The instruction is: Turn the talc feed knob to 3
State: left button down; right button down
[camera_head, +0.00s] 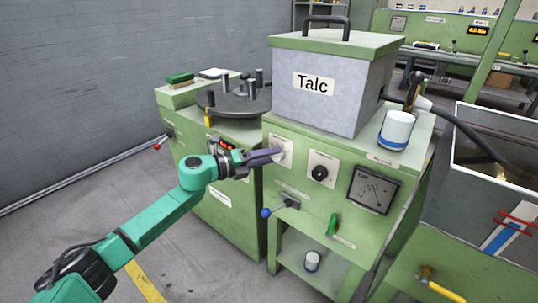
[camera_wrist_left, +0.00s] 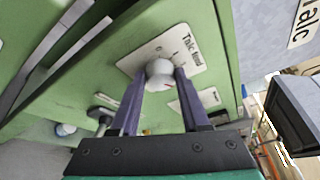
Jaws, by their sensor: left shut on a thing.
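The talc feed knob (camera_wrist_left: 158,70) is a round white knob on a pale plate (camera_wrist_left: 140,60) on the green cabinet front. The plate's label begins with "Talc"; the rest is hard to read. My left gripper (camera_wrist_left: 166,76) has its two purple fingers on either side of the knob, shut on it. In the head view the left gripper (camera_head: 279,154) reaches in from the left to the pale plate (camera_head: 287,146), covering most of the knob. The knob's setting and scale numbers cannot be read. My right gripper is not in view.
A black knob (camera_head: 319,173), a dial gauge (camera_head: 373,190), a blue-tipped lever (camera_head: 267,212) and a green handle (camera_head: 333,224) sit on the same panel. The grey Talc hopper (camera_head: 318,110) stands above.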

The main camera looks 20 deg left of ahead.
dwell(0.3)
pick_arm(q)
jog(key=shift+c, duration=2)
grip_release()
jog(key=shift+a, duration=0.1)
jog(key=shift+s+a, duration=0.25)
jog(key=b+v, duration=0.1)
jog(key=v, duration=1.2)
jog(key=shift+s+a+r, duration=0.2)
jog(key=shift+s, duration=0.05)
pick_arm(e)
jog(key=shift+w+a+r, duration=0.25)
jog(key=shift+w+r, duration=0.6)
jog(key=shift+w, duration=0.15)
